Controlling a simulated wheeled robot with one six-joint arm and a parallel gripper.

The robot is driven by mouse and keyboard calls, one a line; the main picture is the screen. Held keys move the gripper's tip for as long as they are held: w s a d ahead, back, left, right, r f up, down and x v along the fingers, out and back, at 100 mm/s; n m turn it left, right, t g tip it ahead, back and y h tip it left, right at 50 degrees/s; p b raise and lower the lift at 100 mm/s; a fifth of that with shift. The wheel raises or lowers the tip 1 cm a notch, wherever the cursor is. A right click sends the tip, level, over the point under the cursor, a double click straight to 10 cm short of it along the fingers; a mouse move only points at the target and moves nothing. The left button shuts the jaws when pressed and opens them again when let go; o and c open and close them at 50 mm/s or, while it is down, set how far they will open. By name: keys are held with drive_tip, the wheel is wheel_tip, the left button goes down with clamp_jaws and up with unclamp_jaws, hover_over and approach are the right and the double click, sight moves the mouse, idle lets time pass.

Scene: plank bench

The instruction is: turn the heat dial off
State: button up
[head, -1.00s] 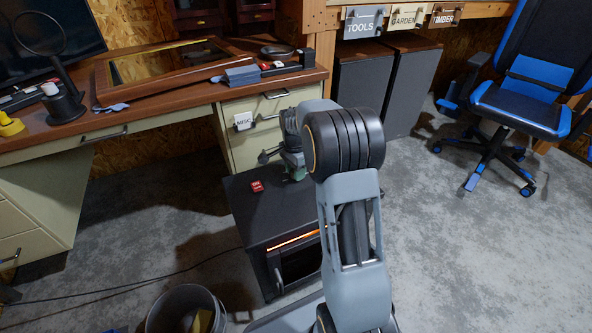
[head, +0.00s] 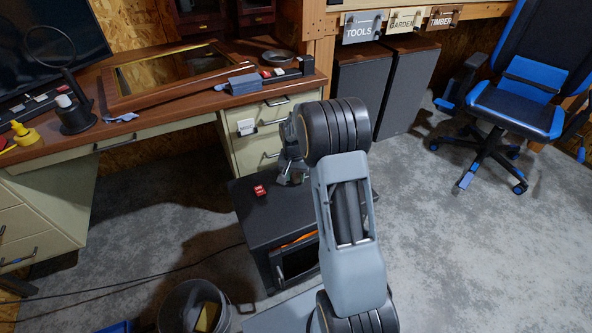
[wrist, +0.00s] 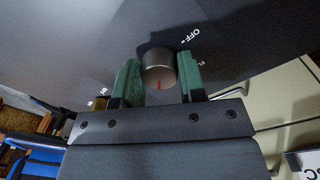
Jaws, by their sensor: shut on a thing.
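The heater (head: 262,218) is a dark box on the floor, with an orange glow at its front opening. Its heat dial (wrist: 159,62) is a round metallic knob with a red line, seen in the wrist view. The line points toward the bottom of that picture, away from the "OFF" mark (wrist: 190,36) at its upper right. My gripper (wrist: 159,75) has its green fingers on both sides of the dial and is shut on it. In the head view my gripper (head: 292,174) is at the heater's top, and my arm hides the dial.
A small red item (head: 260,190) is on the heater's top. The desk with drawers (head: 262,130) stands close behind. A bucket (head: 190,306) and cables are on the floor at the front left. An office chair (head: 515,110) is at the right, with open floor before it.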

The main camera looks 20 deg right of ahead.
drive_tip(key=n+p, duration=0.2)
drive_tip(key=n, duration=0.1)
drive_tip(key=shift+r+n, duration=0.15)
drive_tip(key=shift+n, duration=0.25)
drive_tip(key=n+p, duration=0.1)
drive_tip(key=n, duration=0.2)
drive_tip(key=shift+n+p, duration=0.3)
drive_tip(key=shift+p, duration=0.05)
drive_tip(key=n+p, duration=0.1)
drive_tip(key=n, duration=0.2)
drive_tip(key=shift+n, duration=0.3)
drive_tip(key=n+p, duration=0.2)
drive_tip(key=n, duration=0.2)
drive_tip(key=n+p, duration=0.1)
drive_tip(key=n, duration=0.5)
drive_tip(key=shift+n+t, duration=0.3)
drive_tip(key=shift+n, duration=0.1)
drive_tip(key=n, duration=0.5)
drive_tip(key=shift+d, duration=0.1)
drive_tip(key=shift+n, duration=0.3)
drive_tip(key=o, duration=0.9)
drive_tip(key=shift+o, duration=0.2)
